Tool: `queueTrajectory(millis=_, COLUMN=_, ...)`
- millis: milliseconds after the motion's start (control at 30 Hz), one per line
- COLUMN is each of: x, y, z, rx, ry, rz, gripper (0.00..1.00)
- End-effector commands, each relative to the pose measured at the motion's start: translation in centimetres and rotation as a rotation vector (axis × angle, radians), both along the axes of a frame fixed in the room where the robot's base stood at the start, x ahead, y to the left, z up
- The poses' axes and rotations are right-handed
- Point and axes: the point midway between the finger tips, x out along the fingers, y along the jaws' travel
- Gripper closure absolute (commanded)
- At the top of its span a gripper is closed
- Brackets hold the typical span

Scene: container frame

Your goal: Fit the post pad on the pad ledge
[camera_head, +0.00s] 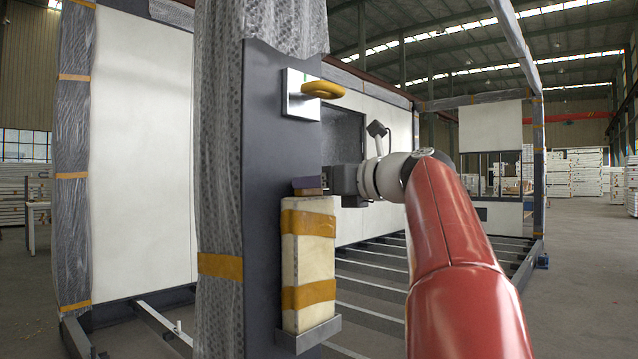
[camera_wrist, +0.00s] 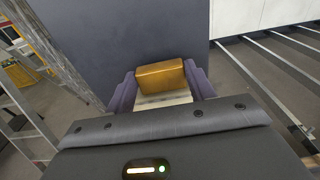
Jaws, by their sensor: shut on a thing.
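The post pad (camera_head: 308,262) is a tall cream block with two yellow-orange tape bands. It stands upright against the dark grey post face, its lower end at the pad ledge (camera_head: 309,336), a small grey metal shelf. I see no clear gap between them, but cannot tell whether the pad bears on the ledge. My gripper (camera_head: 308,187) is at the pad's upper end, its purple fingers shut on it. In the wrist view the pad's brownish-orange end (camera_wrist: 161,76) shows between the two fingers (camera_wrist: 161,88), close to the post. The pad's back side is hidden.
The dark post (camera_head: 260,190) is partly wrapped in plastic, with an orange strap. A yellow handle (camera_head: 323,89) on a metal plate juts out above my gripper. Floor beams (camera_head: 385,290) of the open frame lie behind and to the right.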

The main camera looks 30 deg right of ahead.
Motion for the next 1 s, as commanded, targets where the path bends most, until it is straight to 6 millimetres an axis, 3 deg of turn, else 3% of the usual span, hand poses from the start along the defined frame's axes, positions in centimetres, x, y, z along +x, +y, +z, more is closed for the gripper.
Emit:
queueTrajectory(millis=800, x=0.0, y=0.0, z=-1.9, rx=-0.001, ry=-0.001, rz=0.000, gripper=0.82)
queueTrajectory(millis=833, x=0.0, y=0.0, z=-1.8, rx=-0.001, ry=-0.001, rz=-0.001, gripper=0.44)
queueTrajectory(millis=1000, x=0.0, y=0.0, z=-1.8, rx=-0.001, ry=0.000, rz=0.000, gripper=0.21)
